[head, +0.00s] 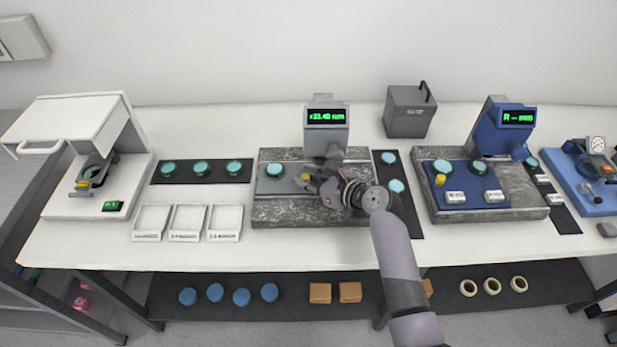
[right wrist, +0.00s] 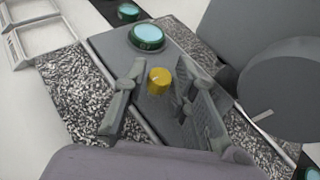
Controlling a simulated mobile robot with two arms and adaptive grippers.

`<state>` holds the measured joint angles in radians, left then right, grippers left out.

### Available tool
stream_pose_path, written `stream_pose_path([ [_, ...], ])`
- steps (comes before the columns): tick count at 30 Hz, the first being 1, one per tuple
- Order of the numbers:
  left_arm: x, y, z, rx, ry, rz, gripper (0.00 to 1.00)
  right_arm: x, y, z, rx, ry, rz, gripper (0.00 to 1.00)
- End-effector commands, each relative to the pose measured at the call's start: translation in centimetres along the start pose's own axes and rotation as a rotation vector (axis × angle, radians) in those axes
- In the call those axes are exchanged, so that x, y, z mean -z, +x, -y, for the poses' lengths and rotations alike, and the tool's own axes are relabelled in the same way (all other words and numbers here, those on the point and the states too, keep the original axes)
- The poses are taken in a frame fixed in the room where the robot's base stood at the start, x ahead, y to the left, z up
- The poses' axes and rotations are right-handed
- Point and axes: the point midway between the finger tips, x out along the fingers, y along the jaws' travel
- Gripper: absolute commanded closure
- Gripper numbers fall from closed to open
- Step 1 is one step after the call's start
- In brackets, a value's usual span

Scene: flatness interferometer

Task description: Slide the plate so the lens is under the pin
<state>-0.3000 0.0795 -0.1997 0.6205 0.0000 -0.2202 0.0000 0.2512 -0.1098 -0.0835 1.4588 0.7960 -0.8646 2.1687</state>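The grey sliding plate (head: 270,186) lies on the speckled stone base of the middle instrument. The teal lens (head: 275,169) sits on its left part, left of the instrument's head (head: 326,140); it also shows in the right wrist view (right wrist: 147,37). The pin itself cannot be made out behind my gripper and the head. A yellow knob (right wrist: 159,80) stands on the plate. My right gripper (right wrist: 162,82) is open, its fingers on either side of the knob with gaps visible. In the head view, my right gripper (head: 314,184) is just right of the knob. My left gripper is not in view.
The middle instrument's display (head: 326,116) glows green. Black mats with lenses lie left (head: 176,170) and right (head: 408,220) of it. White trays (head: 189,223) stand front left. A blue instrument (head: 503,128) is to the right, and a grey box (head: 409,112) stands behind.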

Motion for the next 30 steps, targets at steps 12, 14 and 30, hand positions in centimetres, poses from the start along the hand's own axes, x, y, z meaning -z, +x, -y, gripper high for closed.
stream_pose_path([
  [12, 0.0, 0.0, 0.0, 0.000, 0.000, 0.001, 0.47, 0.0, 0.0, 0.0, 0.000, 0.000, -0.001, 1.00],
  [14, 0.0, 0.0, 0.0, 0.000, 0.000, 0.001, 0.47, 0.0, 0.0, 0.0, 0.000, 0.000, -0.001, 1.00],
  [30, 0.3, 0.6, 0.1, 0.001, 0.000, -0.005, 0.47, 0.3, 0.4, 1.3, 0.002, -0.002, -0.004, 1.00],
])
